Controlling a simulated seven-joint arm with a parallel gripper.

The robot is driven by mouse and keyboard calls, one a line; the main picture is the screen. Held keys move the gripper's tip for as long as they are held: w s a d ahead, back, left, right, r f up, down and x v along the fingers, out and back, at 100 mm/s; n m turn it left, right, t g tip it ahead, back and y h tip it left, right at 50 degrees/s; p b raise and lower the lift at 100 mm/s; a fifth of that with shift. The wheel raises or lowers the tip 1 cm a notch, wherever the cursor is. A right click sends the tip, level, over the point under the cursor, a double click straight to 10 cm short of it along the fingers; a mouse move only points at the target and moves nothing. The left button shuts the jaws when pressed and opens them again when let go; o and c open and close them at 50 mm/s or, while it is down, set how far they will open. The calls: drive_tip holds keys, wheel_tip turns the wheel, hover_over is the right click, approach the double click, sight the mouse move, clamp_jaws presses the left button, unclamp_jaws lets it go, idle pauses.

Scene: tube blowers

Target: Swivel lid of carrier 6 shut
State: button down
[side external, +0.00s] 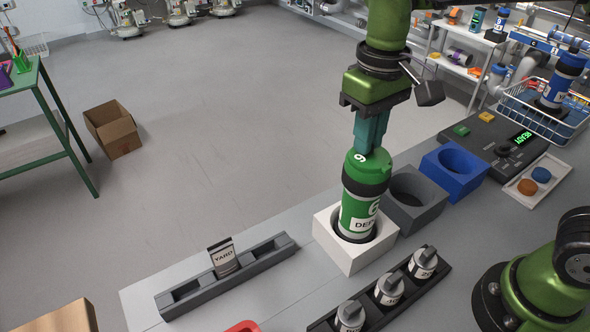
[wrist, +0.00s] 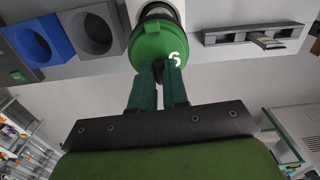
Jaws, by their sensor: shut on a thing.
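In the wrist view my gripper (wrist: 158,68) meets the lid near the white 6. The fingers hide part of the lid, so I cannot tell whether it lies fully over the carrier's mouth.
A grey socket block (side external: 432,219) and a blue one (side external: 469,184) stand right of the white block. A dark rack (side external: 433,290) with several grey-topped pieces is in front. A rail (side external: 190,301) with a YARD tag lies left. A READY panel (side external: 482,140) is behind.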

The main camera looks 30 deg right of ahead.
idle(0.3)
drive_tip(key=c, duration=1.1)
unclamp_jaws()
wheel_tip(320, 180, up, 17)
drive_tip(key=shift+f, duration=0.1)
drive_tip(key=s+d+f+m+t, duration=0.1)
drive_tip(key=s+d+f+t, duration=0.1)
drive_tip(key=d+f, duration=0.2)
drive_tip(key=s+d+f+m+t+y, duration=0.1)
drive_tip(key=s+d+f+m+t, duration=0.1)
drive_tip(key=f, duration=0.5)
drive_tip(key=s+d+f+m+t+y, duration=0.1)
drive_tip(key=s+d+f+t, duration=0.2)
drive_tip(key=d+f, duration=0.3)
drive_tip(key=shift+s+m, duration=0.15)
drive_tip(key=shift+m, duration=0.15)
